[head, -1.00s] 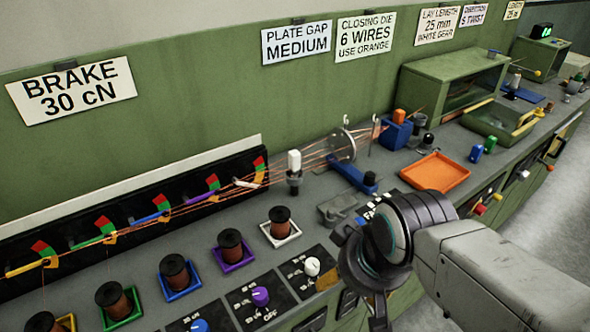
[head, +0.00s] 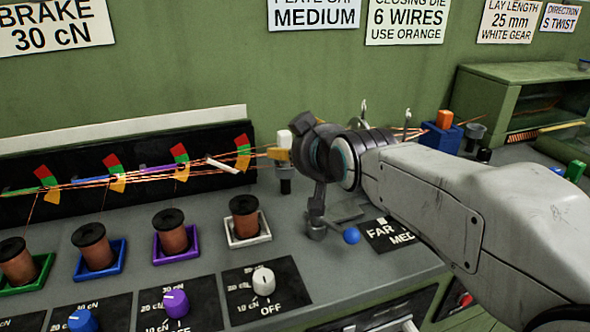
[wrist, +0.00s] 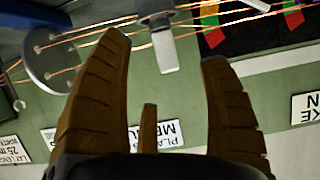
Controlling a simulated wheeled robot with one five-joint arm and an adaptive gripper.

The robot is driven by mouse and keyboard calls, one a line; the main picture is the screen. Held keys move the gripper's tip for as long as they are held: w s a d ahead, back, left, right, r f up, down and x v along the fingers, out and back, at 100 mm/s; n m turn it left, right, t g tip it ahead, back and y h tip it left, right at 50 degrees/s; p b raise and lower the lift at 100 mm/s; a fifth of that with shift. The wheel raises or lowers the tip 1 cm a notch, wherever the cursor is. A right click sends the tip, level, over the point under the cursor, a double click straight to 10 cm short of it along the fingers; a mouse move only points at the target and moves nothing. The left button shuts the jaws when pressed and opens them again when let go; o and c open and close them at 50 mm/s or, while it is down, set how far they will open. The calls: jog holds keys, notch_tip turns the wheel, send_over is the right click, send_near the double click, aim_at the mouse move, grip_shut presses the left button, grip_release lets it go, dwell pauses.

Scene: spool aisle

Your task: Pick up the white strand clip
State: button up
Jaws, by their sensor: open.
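The white strand clip (head: 284,139) stands upright on a dark post beside the bundle of copper wires in the head view. In the wrist view, which is turned upside down, the white clip (wrist: 165,58) shows between my two brown fingers. My gripper (wrist: 164,46) is open with nothing held, and its fingertips lie on either side of the clip in the picture. I cannot tell how far beyond the fingertips it is. In the head view my gripper's body is just right of the clip, and a yellowish fingertip partly covers the clip's lower part.
Copper wires run left past the brake gauges (head: 180,155). A round metal plate (wrist: 58,55) with wires through it is near my finger in the wrist view. Spools, with one in a white tray (head: 262,238), line the bench front. A blue ball (head: 351,236) sits below my gripper.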

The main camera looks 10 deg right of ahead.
aim_at(290, 140)
jog(key=shift+w+r+b+x, duration=0.15)
jog(key=shift+b+x, duration=0.5)
jog(key=shift+x, duration=0.65)
jog(key=shift+r+b+x, duration=0.15)
jog(key=shift+b+x, duration=0.55)
jog(key=shift+x, duration=0.65)
jog(key=shift+w+r+b+x, duration=0.15)
jog(key=shift+b+x, duration=0.5)
jog(key=shift+x, duration=0.65)
jog(key=shift+s, duration=0.15)
jog(key=shift+c, duration=0.2)
jog(key=c, duration=1.3)
jog(key=shift+r, duration=0.3)
